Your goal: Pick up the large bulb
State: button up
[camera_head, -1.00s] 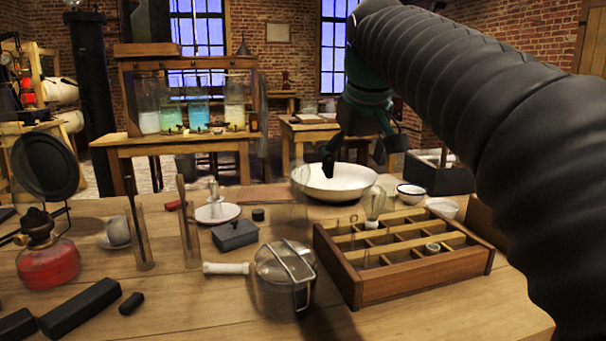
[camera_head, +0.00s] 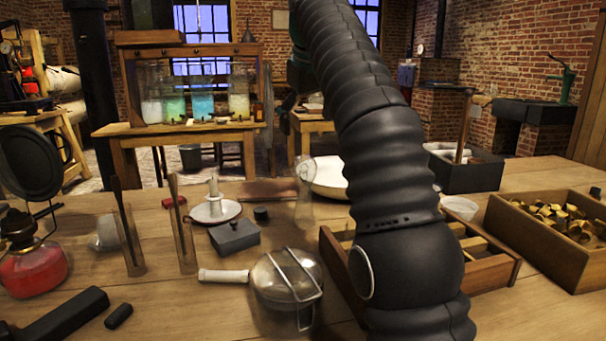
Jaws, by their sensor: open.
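A clear glass shape (camera_head: 306,178) stands on the table just left of the white basin; it is faint, and I cannot tell whether it is the large bulb. The wooden divided tray (camera_head: 486,275) is right of centre, largely covered by my arm. The bulb seen there earlier is hidden behind my arm now. My gripper (camera_head: 286,112) is small and dark beyond the table's far side, partly hidden by my arm. It is open, with nothing visible in it, and is above and behind the glass shape.
A wooden crate (camera_head: 533,243) of brass-coloured pieces is at right.

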aim_at(305, 159)
jog(key=x, duration=0.6)
jog(key=shift+s+f, duration=0.1)
jog(key=shift+f, duration=0.15)
jog(key=shift+b+x, duration=1.1)
jog(key=shift+x, duration=2.15)
jog(key=c, duration=1.1)
